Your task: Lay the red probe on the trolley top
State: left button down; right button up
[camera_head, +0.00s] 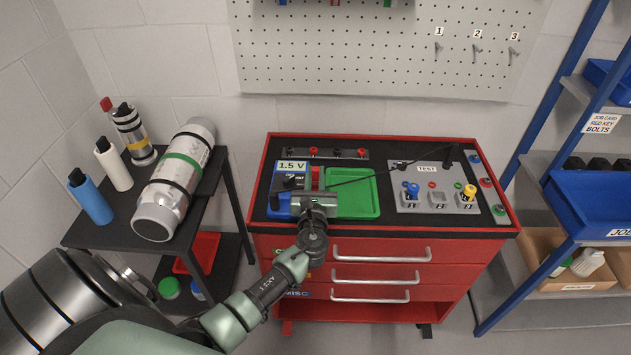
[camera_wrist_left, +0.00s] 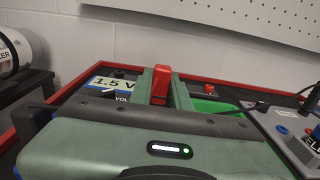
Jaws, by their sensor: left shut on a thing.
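The red probe (camera_wrist_left: 160,85) is held upright between the two fingers of my left gripper (camera_wrist_left: 164,88) in the left wrist view. In the head view, the gripper (camera_head: 316,180) is over the left part of the trolley top (camera_head: 430,222), between the meter and the green tray, and a little of the red probe (camera_head: 315,173) shows. The probe's lower end is hidden, so I cannot tell whether it touches anything. My right gripper is not in view.
The blue meter (camera_head: 283,205) reads 1.5 V. The green tray (camera_head: 365,205) looks empty. A grey TEST panel (camera_head: 411,200) with blue and yellow knobs stands to the right, with a black lead across the tray. A black side table (camera_head: 128,215) with bottles stands left.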

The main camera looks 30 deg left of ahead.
pick_arm(q)
jog(key=shift+f, duration=0.75)
jog(key=shift+f, duration=0.15)
jog(key=c, duration=1.6)
grip_release()
jog(key=shift+r, duration=0.2)
jog(key=b+v, duration=0.1)
jog(key=v, duration=1.1)
jog(key=shift+b, duration=0.3)
